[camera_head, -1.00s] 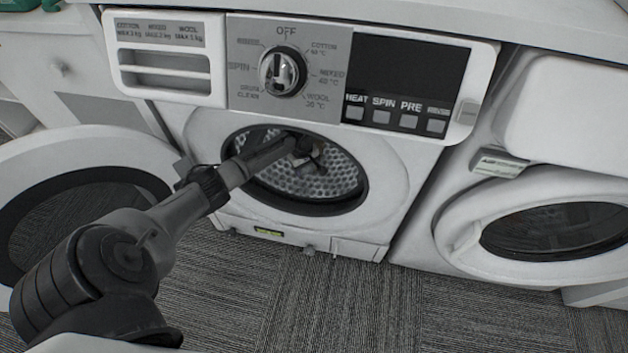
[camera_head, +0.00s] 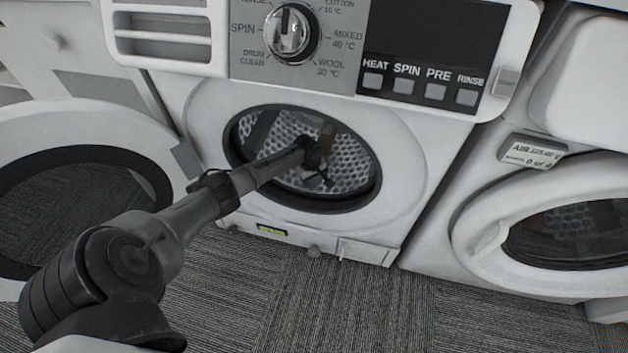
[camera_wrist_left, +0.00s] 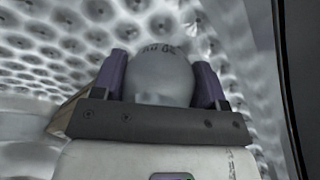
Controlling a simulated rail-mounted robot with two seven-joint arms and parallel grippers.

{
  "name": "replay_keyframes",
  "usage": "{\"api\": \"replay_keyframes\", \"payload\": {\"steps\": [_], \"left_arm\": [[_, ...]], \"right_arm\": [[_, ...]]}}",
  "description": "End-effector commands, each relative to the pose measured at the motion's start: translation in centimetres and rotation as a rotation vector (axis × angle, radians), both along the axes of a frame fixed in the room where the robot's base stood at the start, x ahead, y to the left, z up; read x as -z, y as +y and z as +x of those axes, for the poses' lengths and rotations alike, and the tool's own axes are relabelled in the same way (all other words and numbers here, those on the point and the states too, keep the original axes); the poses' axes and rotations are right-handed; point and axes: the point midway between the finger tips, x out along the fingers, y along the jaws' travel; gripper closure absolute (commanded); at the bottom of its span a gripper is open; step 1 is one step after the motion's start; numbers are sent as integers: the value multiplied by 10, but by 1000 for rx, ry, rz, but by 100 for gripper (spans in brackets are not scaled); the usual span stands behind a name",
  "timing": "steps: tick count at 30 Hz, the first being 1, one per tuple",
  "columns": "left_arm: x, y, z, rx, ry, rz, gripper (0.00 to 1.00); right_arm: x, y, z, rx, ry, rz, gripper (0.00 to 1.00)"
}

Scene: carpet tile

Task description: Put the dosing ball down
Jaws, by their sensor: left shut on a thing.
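My left gripper (camera_head: 318,178) reaches through the round opening of the washing machine (camera_head: 398,180) and is inside its drum (camera_head: 350,160). In the left wrist view, the gripper (camera_wrist_left: 160,85) is shut on the grey dosing ball (camera_wrist_left: 160,68), which sits between its two purple-faced fingers. Dark lettering shows on the ball's top. The perforated metal drum wall (camera_wrist_left: 60,45) fills the background there. In the head view, the ball is too small and dark to make out. My right gripper is in neither view.
The washer's open door (camera_head: 165,180) hangs out to the left, beside my left arm. A second machine with a closed round door (camera_head: 490,250) stands at the right. The carpet floor (camera_head: 290,300) in front is clear.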

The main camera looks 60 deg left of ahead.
Motion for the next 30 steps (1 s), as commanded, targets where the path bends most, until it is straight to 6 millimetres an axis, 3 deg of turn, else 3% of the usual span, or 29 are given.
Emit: {"api": "replay_keyframes", "payload": {"steps": [9,10,13,25,30], "left_arm": [[1,0,0,-1,0,0,57],[2,0,0,-1,0,0,33],[1,0,0,0,0,1,23],[-3,1,0,1,0,1,23],[-12,0,-1,0,0,0,23]], "right_arm": [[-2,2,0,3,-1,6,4],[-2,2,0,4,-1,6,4],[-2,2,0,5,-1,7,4],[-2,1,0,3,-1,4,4],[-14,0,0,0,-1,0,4]]}}
